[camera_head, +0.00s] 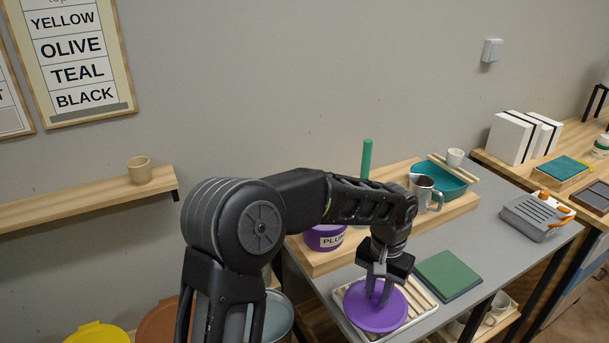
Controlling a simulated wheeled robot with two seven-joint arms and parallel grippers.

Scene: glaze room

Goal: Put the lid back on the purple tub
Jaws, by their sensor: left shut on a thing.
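The purple lid (362,318) is a round disc over a slatted rack (415,310) in a pale tray on the grey table. My left gripper (378,294) points down and is shut on the purple lid near its middle. I cannot tell whether the lid touches the rack. The purple tub (318,243), with a white label that reads in part "PLU", stands on the wooden board to the left of and behind the lid. My left arm hides the tub's top. My right gripper is not in view.
A green pad (449,272) lies right of the rack. A metal jug (423,189), a teal basin (450,182) and a green upright rod (366,159) are on or by the wooden board (318,263). A grey device (537,214) sits at the table's right end.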

